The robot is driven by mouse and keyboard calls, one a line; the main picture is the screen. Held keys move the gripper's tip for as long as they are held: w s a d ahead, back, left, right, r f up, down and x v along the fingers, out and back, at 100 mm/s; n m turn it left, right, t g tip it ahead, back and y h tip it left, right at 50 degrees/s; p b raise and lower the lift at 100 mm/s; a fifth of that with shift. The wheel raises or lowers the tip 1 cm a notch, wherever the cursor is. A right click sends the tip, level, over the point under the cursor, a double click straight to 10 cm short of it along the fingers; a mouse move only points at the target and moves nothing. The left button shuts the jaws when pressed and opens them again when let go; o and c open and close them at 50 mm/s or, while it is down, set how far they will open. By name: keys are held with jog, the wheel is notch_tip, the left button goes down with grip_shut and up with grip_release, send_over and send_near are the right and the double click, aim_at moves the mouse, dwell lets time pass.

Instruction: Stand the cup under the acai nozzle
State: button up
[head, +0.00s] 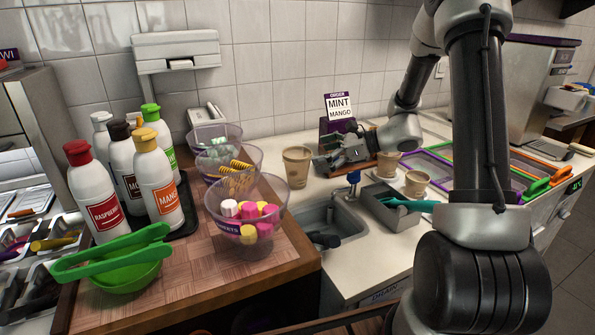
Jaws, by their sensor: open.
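A tan paper cup (297,168) stands upright on the pale counter, left of my gripper. My gripper (322,163) is open, with its fingers directed left toward this cup. The fingertips are close to the cup's right side; I cannot tell whether they touch it. Two more tan cups stand to the right, one (389,165) behind my wrist and another (416,184) nearer the front. A steel machine (528,85) stands at the far right, partly behind my arm. No acai nozzle can be made out.
A small sink (335,222) with a blue-topped tap lies in front of the cup. An order sign (340,107) reading mint and mango stands behind my gripper. Topping bowls (246,210) and sauce bottles (160,190) fill the left board. Purple, green and orange-rimmed trays (480,160) are at right.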

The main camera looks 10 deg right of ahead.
aim_at(297, 153)
jog(key=shift+m+t, duration=0.3)
jog(key=shift+m, duration=0.5)
jog(key=x, duration=0.5)
jog(key=w+r+x, duration=0.1)
jog(key=x, duration=0.2)
jog(key=shift+w+d, duration=0.1)
jog(key=shift+w, duration=0.05)
jog(key=c, duration=1)
